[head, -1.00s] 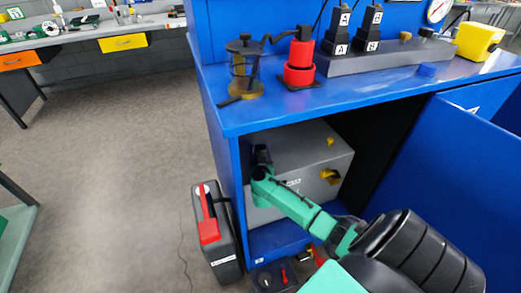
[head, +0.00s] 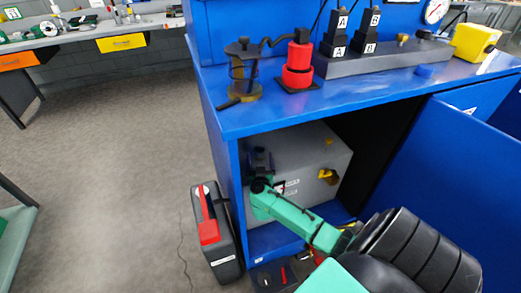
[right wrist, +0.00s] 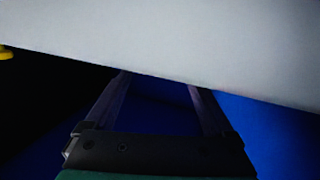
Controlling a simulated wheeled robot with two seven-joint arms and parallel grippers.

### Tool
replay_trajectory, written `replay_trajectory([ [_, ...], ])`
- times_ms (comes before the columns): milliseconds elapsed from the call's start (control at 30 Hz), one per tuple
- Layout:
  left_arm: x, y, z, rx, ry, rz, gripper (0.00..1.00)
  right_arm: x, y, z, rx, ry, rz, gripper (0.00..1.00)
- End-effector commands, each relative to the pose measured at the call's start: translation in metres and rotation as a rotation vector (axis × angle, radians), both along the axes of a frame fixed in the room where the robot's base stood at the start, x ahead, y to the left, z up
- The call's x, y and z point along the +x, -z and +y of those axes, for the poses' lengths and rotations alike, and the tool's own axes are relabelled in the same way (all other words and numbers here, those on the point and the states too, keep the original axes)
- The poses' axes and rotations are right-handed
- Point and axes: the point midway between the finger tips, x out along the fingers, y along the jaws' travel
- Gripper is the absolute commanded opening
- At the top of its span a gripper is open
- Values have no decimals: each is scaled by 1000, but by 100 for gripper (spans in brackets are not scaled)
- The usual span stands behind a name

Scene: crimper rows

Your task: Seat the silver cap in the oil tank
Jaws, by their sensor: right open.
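A grey box-shaped tank (head: 308,152) stands inside the blue cabinet, with yellow fittings on its top and front; I take it for the oil tank. No silver cap can be made out. My right gripper (head: 260,160) is at the tank's left front corner, small and dark, its fingers hard to tell apart. In the right wrist view the right gripper (right wrist: 160,88) has its two fingers apart with nothing seen between them. A pale grey surface (right wrist: 200,45), probably the tank, crosses above and partly hides the fingertips. My left gripper is not seen.
The blue bench (head: 300,107) overhangs the tank. A red-and-black device (head: 298,65) and a dark cylindrical device (head: 243,70) stand on it. The open blue door (head: 440,160) bounds the right side. A black case (head: 218,235) stands on the floor at left.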

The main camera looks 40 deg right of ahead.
Motion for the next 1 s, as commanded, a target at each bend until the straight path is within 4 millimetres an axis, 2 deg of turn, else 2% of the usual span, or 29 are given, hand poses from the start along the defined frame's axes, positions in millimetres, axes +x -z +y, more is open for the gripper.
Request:
replay_trajectory([
  [33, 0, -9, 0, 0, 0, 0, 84, -11, -3, 9, 3, -2, 4, 88],
  [200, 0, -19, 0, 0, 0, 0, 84, -48, -6, 37, 4, -1, 3, 88],
  [400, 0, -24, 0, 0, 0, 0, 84, -81, -6, 63, 2, 0, 2, 88],
  [567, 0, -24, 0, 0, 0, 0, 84, -88, -6, 68, 1, 1, 0, 88],
  [1000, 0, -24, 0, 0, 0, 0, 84, -87, -6, 68, 0, 1, 0, 88],
])
